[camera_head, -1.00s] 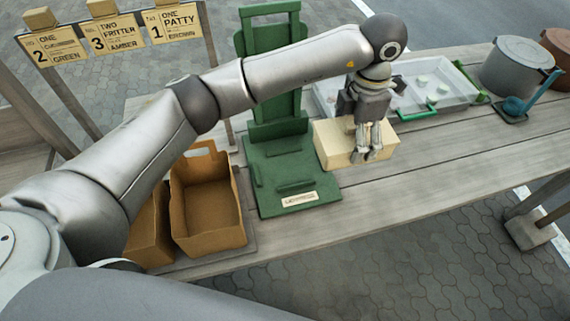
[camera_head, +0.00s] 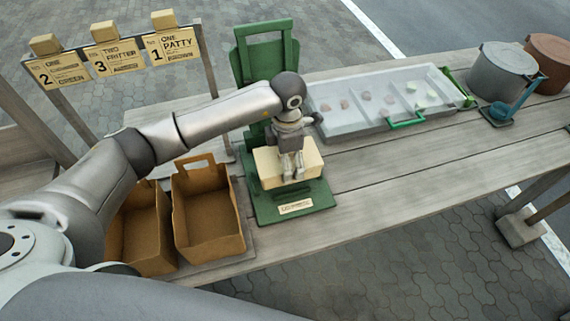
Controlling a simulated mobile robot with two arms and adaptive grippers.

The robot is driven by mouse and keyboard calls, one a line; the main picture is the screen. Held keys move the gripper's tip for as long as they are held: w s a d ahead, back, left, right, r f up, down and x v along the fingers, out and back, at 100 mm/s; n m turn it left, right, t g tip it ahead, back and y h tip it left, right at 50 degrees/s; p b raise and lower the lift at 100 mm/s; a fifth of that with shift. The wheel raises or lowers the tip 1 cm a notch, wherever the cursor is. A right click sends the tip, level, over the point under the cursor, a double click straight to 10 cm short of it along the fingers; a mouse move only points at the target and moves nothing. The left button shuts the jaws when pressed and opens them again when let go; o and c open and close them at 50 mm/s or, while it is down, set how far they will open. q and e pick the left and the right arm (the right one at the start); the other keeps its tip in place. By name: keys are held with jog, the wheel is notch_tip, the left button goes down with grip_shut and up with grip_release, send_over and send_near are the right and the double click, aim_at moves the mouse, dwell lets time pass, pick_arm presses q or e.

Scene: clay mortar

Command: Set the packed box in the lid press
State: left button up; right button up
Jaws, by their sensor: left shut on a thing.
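The packed box (camera_head: 266,174) is a pale cream block over the base plate of the green lid press (camera_head: 295,211). I cannot tell whether it rests on the plate or hangs just above it. The press has a tall green back frame (camera_head: 243,72) and a label at its front edge. My left gripper (camera_head: 293,178) comes down from above, shut on the box near its front side. The arm and gripper hide part of the press back and the top of the box. My right gripper is not in view.
Two brown open carriers (camera_head: 208,212) stand left of the press. A clear-lidded tray (camera_head: 345,120) with several small pieces lies to the right. The front-right table is clear.

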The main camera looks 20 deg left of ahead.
pick_arm(q)
jog(key=f, duration=0.3)
jog(key=shift+a+f, duration=0.2)
jog(key=shift+a, duration=0.1)
jog(key=shift+f, duration=0.25)
jog(key=o, duration=1)
jog(key=shift+o, duration=0.2)
jog(key=shift+r, duration=0.1)
jog(key=shift+r, duration=0.25)
notch_tip(320, 180, up, 12)
jog(key=shift+f+b, duration=0.2)
jog(key=shift+b, duration=0.4)
